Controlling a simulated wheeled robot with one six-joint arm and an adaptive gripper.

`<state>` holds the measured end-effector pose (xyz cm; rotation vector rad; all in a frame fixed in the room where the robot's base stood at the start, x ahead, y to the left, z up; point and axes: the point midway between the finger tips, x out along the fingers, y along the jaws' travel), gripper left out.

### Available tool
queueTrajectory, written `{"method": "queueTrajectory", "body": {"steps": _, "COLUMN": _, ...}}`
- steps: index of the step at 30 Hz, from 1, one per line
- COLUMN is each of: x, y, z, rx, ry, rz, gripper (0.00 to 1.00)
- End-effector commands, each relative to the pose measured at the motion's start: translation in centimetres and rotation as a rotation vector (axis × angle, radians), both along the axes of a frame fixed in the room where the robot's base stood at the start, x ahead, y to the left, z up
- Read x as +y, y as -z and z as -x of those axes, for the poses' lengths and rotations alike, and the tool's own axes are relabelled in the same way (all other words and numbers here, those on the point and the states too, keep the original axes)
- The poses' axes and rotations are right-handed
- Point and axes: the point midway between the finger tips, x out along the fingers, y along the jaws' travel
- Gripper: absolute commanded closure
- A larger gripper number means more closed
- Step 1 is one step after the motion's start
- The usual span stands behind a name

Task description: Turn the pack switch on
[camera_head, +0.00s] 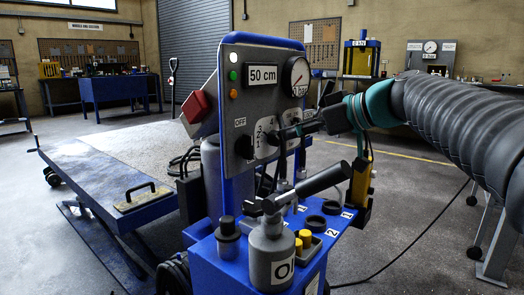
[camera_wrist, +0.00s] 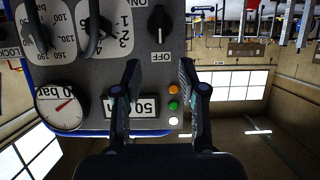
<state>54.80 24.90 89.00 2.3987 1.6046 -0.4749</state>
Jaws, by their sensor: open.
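The pack switch is a black rotary knob (camera_wrist: 158,22) on the grey control panel (camera_wrist: 135,52), between an ON and an OFF label; its pale mark points to OFF in the upside-down wrist view. In the head view the knob (camera_head: 243,147) sits low on the panel's left, below the OFF label. My gripper (camera_wrist: 160,72) is open and empty in front of the panel. Its two fingers frame the space below the knob in the wrist view, apart from it. In the head view my gripper (camera_head: 288,132) is right of the knob and hides part of the panel.
The panel also bears a 50 cm display (camera_head: 262,75), a pressure gauge (camera_head: 299,77), lamps and other selectors. A red part (camera_head: 195,106) juts out at its left. A dark lever handle (camera_head: 322,181) and an oil bottle (camera_head: 270,255) stand below my gripper on the blue trolley.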

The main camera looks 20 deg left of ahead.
Motion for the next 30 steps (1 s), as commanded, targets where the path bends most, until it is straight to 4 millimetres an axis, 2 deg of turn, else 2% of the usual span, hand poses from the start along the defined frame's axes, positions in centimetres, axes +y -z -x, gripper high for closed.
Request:
{"method": "queueTrajectory", "body": {"steps": 5, "x": 1.9, "y": 0.8, "z": -0.7, "rx": 0.001, "ry": -0.004, "rz": 0.001, "gripper": 0.58}}
{"method": "queueTrajectory", "body": {"steps": 21, "x": 9.9, "y": 4.5, "z": -4.0, "rx": 0.003, "ry": -0.001, "rz": 0.002, "gripper": 0.58}}
{"method": "queueTrajectory", "body": {"steps": 30, "x": 11.5, "y": 5.2, "z": -4.7, "rx": 0.001, "ry": 0.001, "rz": 0.001, "gripper": 0.58}}
